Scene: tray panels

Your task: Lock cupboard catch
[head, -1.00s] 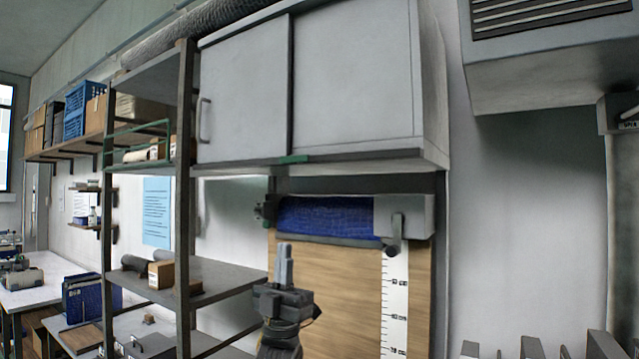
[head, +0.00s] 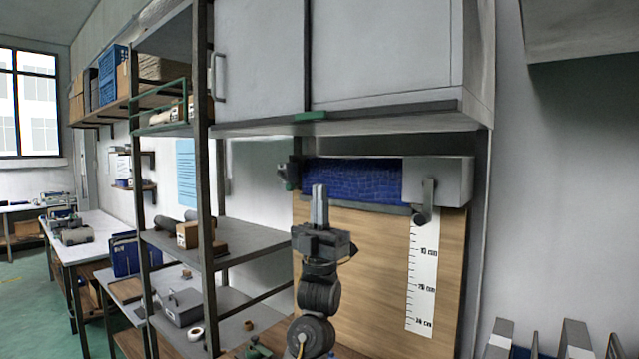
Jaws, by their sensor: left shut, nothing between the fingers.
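The grey wall cupboard (head: 380,60) has two sliding doors and a handle on the left door. A small green catch (head: 310,116) sits on its lower front edge, close under the dark line where the doors meet. My left gripper (head: 320,187) points straight up below the catch, with a clear gap in the picture between fingertips and catch. Its fingers are together with nothing between them. My right gripper is not in view.
A blue roll (head: 350,180) in a grey holder with a crank hangs under the cupboard, behind my gripper, above a wooden board (head: 375,260) with a ruler strip (head: 422,270). Open shelving with a dark post (head: 203,200) stands to the left.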

